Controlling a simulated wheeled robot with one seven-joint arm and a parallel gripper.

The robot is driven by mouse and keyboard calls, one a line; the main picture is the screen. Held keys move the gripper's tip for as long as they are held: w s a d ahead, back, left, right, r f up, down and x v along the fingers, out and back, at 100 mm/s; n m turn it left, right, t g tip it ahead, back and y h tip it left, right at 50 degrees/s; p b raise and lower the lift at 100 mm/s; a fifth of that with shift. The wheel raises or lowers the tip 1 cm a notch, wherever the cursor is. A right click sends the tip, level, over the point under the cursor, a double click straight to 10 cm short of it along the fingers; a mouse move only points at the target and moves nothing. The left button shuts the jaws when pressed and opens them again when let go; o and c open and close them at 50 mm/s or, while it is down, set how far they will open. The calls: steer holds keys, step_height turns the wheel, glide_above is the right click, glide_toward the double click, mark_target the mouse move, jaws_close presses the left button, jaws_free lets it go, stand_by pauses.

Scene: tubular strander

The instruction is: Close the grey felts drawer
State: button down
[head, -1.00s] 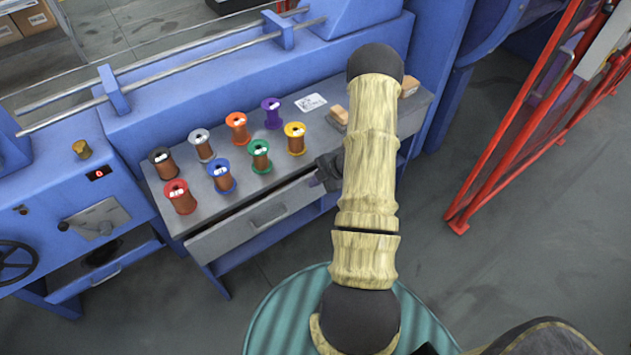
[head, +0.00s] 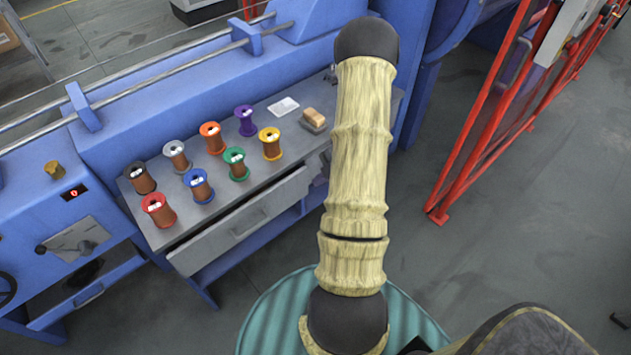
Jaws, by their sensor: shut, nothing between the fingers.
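A grey drawer (head: 205,248) sits under the grey bench top (head: 165,236). It stands partly pulled out, with a dark gap showing behind its top edge and a handle (head: 248,224) on its front. No label or felts can be made out. My arm, in a tan ribbed cover, stands upright across the middle of the head view. My gripper is hidden behind it, so how close it is to the drawer cannot be told.
Several copper-wound spools with coloured flanges, such as a red one (head: 158,210) and a yellow one (head: 270,143), stand on the bench. A tan block (head: 313,117) lies at the back right. A red barrier (head: 480,120) stands right of my arm, with open grey floor before it.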

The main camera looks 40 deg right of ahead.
steer(key=c, duration=2.1)
jaws_free()
steer(key=o, duration=0.4)
steer(key=shift+w, duration=0.1)
steer(key=shift+o, duration=0.5)
steer(key=w+a+r+m+h, duration=0.2)
steer(key=w+r+m+h, duration=0.1)
steer(key=w+r, duration=0.2)
steer(key=shift+w+r+t, duration=0.25)
steer(key=shift+r+t, duration=0.15)
steer(key=shift+r, duration=0.05)
steer(key=w+a+r+m+h, duration=0.1)
steer(key=a+r+m+h, duration=0.2)
steer(key=a+r+m, duration=0.3)
steer(key=s+a+r+m+g, duration=0.2)
steer(key=s+a+r+m, duration=0.1)
steer(key=s+a, duration=0.3)
steer(key=s+a+r+m+g+y, duration=0.1)
steer(key=s+a+r+m, duration=0.3)
steer(key=s+a, duration=0.3)
steer(key=a+m, duration=0.1)
steer(key=a, duration=0.2)
steer(key=shift+s+r+g, duration=0.2)
steer(key=shift+s+g, duration=0.1)
steer(key=shift+g, duration=0.1)
